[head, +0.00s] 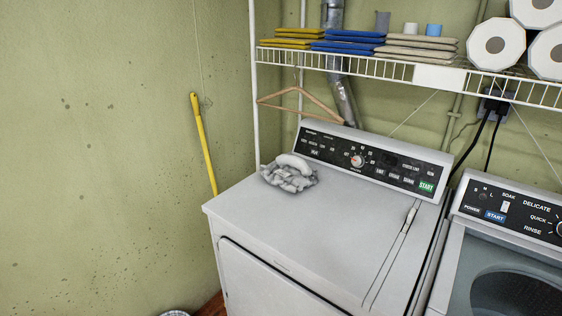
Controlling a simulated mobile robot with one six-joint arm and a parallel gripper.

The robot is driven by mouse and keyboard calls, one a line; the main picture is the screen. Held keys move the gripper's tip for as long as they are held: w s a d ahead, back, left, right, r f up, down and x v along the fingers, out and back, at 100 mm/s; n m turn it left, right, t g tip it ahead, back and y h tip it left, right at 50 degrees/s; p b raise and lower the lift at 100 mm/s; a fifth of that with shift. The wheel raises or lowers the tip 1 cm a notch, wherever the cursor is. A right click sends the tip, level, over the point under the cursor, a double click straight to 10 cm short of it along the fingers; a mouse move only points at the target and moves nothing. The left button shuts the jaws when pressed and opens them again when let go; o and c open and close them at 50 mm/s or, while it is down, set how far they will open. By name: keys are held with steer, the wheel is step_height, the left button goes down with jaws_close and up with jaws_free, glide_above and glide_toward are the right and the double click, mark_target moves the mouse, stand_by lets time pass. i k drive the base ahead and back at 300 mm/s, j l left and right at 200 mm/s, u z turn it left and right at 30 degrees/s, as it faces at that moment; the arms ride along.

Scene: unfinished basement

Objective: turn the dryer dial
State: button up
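The dryer (300,235) is a white machine in the middle of the head view. Its black control panel (325,150) stands at the back of the top. The dryer dial (357,161) is a small, pale round knob with a reddish mark, near the panel's middle, with printed markings around it. Its exact pointer position is too small to read. A green START button (427,186) sits at the panel's right end. My gripper and arm are not in view.
A crumpled grey-white cloth (289,175) lies on the dryer's back left. A wooden hanger (300,98) hangs from the wire shelf (390,70) above the panel. The washer (515,240) stands close at right. A yellow handle (204,143) leans on the wall. The dryer's front top is mostly clear.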

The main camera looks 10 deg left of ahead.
mark_target(358, 160)
steer(key=i+j+z, duration=0.55)
steer(key=j+z, duration=0.3)
steer(key=i+j+z, duration=0.25)
steer(key=j, duration=0.15)
steer(key=j+z, duration=0.3)
steer(key=j, duration=0.1)
